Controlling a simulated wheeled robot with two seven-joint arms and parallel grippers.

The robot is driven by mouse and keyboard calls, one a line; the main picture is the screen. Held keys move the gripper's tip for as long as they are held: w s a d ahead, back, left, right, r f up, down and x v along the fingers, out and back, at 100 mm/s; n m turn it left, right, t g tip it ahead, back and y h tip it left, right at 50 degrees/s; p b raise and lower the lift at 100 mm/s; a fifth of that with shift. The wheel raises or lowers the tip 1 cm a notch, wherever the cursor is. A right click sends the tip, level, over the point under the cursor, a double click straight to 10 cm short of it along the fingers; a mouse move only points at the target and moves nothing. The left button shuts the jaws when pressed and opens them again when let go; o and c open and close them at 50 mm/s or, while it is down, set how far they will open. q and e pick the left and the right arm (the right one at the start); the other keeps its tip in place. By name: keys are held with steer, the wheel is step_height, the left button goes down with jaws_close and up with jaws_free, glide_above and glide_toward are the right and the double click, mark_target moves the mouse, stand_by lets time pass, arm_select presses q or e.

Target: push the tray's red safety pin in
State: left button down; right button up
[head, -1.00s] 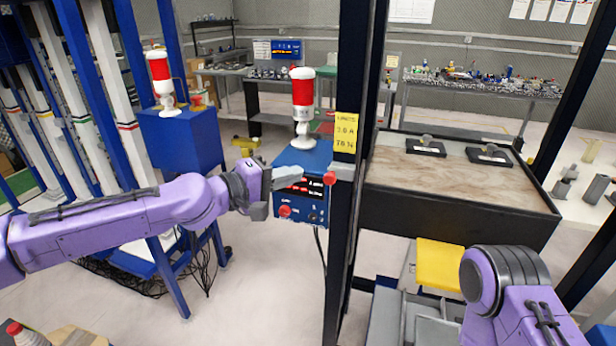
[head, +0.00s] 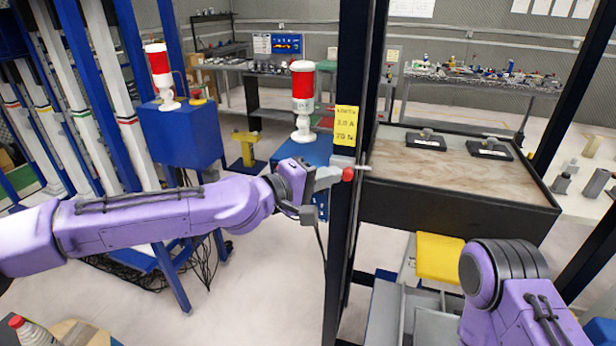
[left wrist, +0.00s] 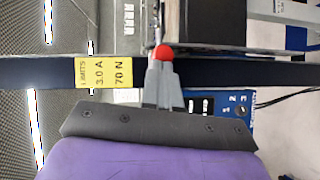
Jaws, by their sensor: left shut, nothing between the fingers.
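The safety pin's red ball knob (head: 348,174) sits close against the bracket on the dark post, at the left edge of the tray (head: 455,205). A thin rod pokes out to the right of the bracket. My left gripper (head: 338,176) is shut and empty, its fingertips at the knob's left side and apparently touching it. In the left wrist view the knob (left wrist: 164,53) shows just beyond the closed fingertips (left wrist: 163,66). The fingers hide part of the bracket. My right gripper is out of view; only part of that arm shows at lower right.
Two dark blocks with knobs (head: 426,141) stand on the tray. The dark post (head: 345,60) with a yellow label (head: 346,125) rises beside the pin. A blue box (head: 312,152) with a red and white lamp (head: 303,90) stands behind my left arm.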

arm_select(q)
steer(key=shift+a, duration=0.15)
steer(key=w+a+v, duration=0.1)
steer(key=w+v, duration=0.1)
steer(key=v, duration=1)
steer(key=shift+a+r+b, duration=0.2)
steer(key=shift+a+b, duration=0.2)
steer(key=shift+a, duration=0.2)
steer(key=shift+s, duration=0.1)
